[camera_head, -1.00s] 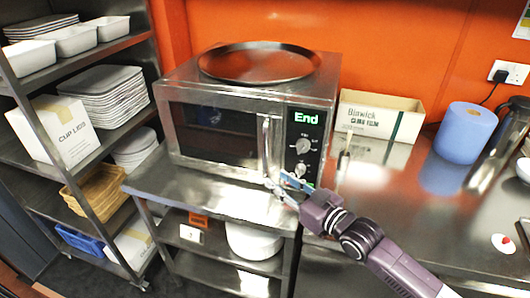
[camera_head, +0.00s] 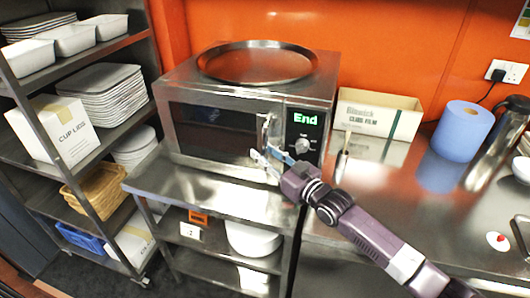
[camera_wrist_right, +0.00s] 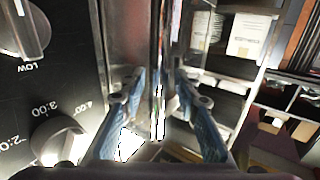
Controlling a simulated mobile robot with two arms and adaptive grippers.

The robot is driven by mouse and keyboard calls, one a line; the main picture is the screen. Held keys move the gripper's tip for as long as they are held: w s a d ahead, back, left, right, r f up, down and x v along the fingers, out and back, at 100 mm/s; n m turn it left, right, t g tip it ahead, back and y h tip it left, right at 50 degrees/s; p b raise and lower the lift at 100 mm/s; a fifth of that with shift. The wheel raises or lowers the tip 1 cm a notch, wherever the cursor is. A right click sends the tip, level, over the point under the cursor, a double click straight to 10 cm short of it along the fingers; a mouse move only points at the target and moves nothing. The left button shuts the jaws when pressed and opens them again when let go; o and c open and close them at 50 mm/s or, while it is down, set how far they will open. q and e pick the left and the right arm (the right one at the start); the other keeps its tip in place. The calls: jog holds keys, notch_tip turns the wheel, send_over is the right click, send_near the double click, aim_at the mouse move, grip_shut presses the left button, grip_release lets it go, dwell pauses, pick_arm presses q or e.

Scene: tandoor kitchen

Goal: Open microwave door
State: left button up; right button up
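A steel microwave (camera_head: 225,78) stands on a metal table, its dark-windowed door (camera_head: 212,130) shut and its display reading "End". The vertical bar handle (camera_head: 265,132) is at the right side of the door, beside the control panel. My right gripper (camera_head: 263,158) is at the lower part of the handle. In the right wrist view the handle (camera_wrist_right: 160,60) runs up between the two blue-padded fingers of my right gripper (camera_wrist_right: 160,88), which stand apart on either side of it. Contact with the handle cannot be told. My left gripper is not in view.
A round tray (camera_head: 258,62) lies on top of the microwave. A cardboard box (camera_head: 378,115) and a blue roll (camera_head: 463,132) stand on the counter to the right. A loaded shelf rack (camera_head: 100,150) stands close on the left. The floor in front is partly visible.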

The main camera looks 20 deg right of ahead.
grip_shut()
dwell(0.3)
jog(key=shift+a, duration=0.15)
